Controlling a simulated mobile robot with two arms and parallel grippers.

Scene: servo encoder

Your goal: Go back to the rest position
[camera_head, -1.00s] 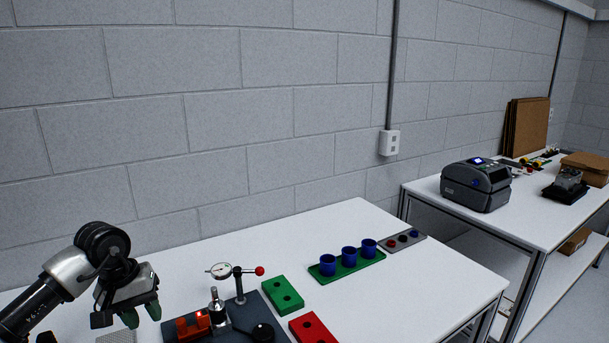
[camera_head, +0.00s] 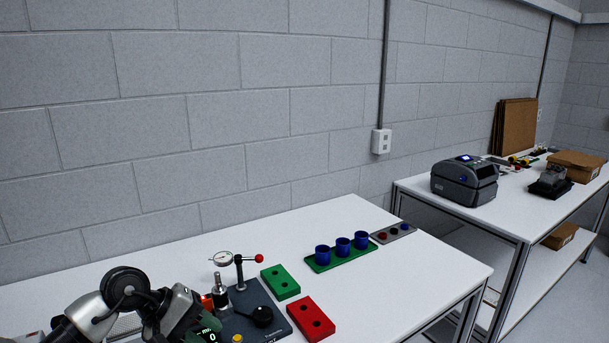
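My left gripper (camera_head: 188,316) comes in from the lower left and is low over the left side of the white table. It is beside the dark fixture plate (camera_head: 268,318) and covers part of it. A green piece with a small lit display (camera_head: 207,326) shows at its end; I cannot tell whether it is held, and the fingertips cannot be made out. The plate carries a dial gauge (camera_head: 222,258) on a post with a red knob, a metal post and a black round knob. My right gripper is not in view.
A green block (camera_head: 280,282) and a red block (camera_head: 311,319) lie right of the plate. Blue cups (camera_head: 342,246) stand on a green tray. A grey strip (camera_head: 393,232) with coloured buttons lies behind. A grey printer (camera_head: 465,180) stands on the second table. The front right of the near table is clear.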

